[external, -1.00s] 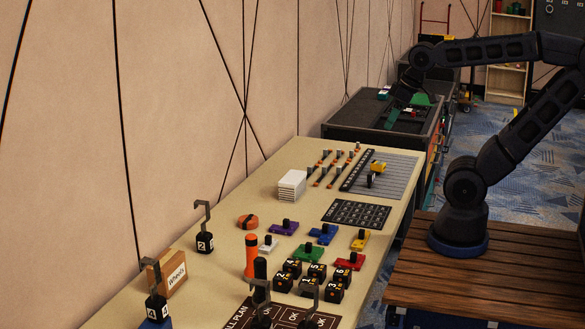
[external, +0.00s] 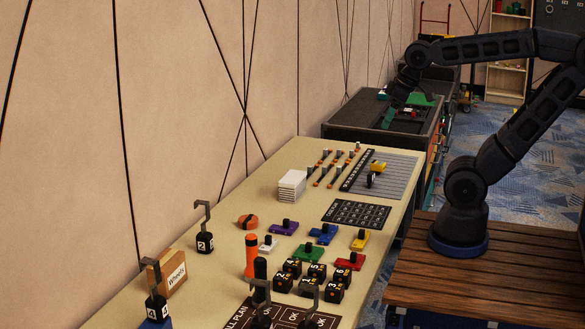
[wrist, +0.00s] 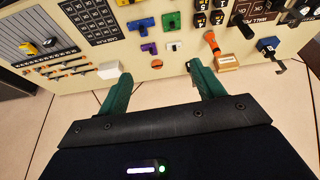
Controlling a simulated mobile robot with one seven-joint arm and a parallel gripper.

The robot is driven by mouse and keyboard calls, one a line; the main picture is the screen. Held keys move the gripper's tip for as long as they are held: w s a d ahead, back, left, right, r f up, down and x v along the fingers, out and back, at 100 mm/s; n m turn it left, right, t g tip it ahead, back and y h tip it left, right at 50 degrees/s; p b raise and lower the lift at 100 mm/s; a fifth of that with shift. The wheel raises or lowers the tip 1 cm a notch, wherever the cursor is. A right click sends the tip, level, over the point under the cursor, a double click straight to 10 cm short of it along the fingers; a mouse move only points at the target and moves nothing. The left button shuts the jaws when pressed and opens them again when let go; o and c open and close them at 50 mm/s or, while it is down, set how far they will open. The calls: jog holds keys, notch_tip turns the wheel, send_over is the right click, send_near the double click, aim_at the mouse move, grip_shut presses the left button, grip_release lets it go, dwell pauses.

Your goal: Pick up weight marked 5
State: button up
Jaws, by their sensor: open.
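A cluster of black numbered blocks (external: 309,277) stands on the beige table in the external view. One block in its back row (external: 317,270) seems to read 5, but the digits are small. Black hooked weights stand nearby: one marked 2 (external: 205,243) and one marked 4 (external: 157,308). Other hooked pieces at the bottom edge are cut off, and I cannot read their marks. My gripper (external: 388,117) hangs with green fingers over the dark bench beyond the table's far end. In the wrist view my gripper (wrist: 160,82) is open, with nothing between its fingers.
The table (external: 222,273) also holds coloured knobbed blocks, an orange cylinder (external: 251,256), a Wheels box (external: 172,272), a white stack (external: 291,187) and a black chart (external: 357,213). The patterned wall runs along its left side.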

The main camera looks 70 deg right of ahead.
jog(key=w+a+n+g, duration=0.1)
jog(key=w+a+n, duration=0.4)
jog(key=w+a, duration=0.5)
jog(key=n+g, duration=0.3)
jog(key=n, duration=1.1)
send_over(259, 282)
notch_tip(259, 282, down, 21)
jog(key=shift+d+f, duration=0.1)
jog(key=shift+d, duration=0.05)
jog(key=shift+s+a+f, duration=0.15)
jog(key=shift+a+f, duration=0.15)
jog(key=shift+f, duration=0.15)
jog(key=shift+d+f, duration=0.2)
jog(key=shift+f, duration=4.95)
grip_shut()
